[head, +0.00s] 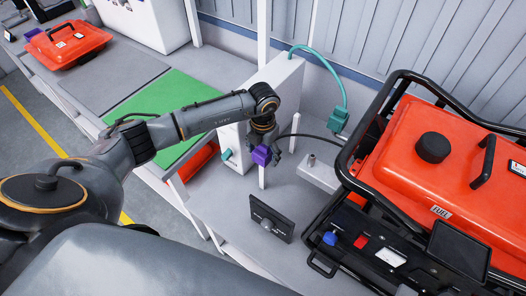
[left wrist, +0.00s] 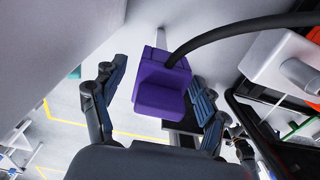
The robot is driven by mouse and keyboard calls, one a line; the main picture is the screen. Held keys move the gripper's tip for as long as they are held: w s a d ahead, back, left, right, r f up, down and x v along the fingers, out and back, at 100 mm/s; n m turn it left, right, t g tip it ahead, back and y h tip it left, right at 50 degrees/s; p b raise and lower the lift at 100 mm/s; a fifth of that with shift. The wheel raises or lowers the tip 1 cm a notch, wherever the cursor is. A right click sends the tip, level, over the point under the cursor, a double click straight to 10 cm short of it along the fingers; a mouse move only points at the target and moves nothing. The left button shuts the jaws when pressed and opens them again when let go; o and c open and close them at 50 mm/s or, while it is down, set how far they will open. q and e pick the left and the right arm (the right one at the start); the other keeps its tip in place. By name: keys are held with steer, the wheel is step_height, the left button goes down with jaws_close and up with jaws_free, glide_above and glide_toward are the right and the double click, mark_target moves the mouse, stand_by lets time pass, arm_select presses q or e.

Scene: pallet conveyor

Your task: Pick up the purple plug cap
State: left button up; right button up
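The purple plug cap (head: 262,156) is a small blocky piece beside the white box, above the grey work surface. In the left wrist view the purple cap (left wrist: 163,88) fills the space between the fingers, and a black cable runs from it to the upper right. My left gripper (head: 264,150) reaches down to the cap. In the left wrist view its two fingers (left wrist: 160,98) stand apart, one on each side of the cap. A gap shows at the left finger; contact at the right finger cannot be told.
A red generator (head: 440,160) in a black frame stands at the right. A white box (head: 282,85) with a teal hose (head: 338,85) is behind the gripper. A small black panel (head: 271,219) stands in front on the grey surface. A green mat (head: 180,105) lies left.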

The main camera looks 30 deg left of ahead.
mark_target(263, 147)
arm_select(q)
steer(key=c, duration=1.2)
steer(key=shift+r, duration=0.1)
steer(key=shift+r+b, duration=0.4)
step_height(263, 147, up, 2)
steer(key=shift+r+b, duration=0.1)
steer(key=shift+b, duration=0.65)
steer(key=s+d+r+b, duration=0.4)
steer(key=s+d+r, duration=0.3)
steer(key=s+r, duration=0.4)
step_height(263, 147, up, 6)
steer(key=s+p, duration=0.1)
steer(key=p, duration=0.4)
steer(key=shift+r, duration=0.2)
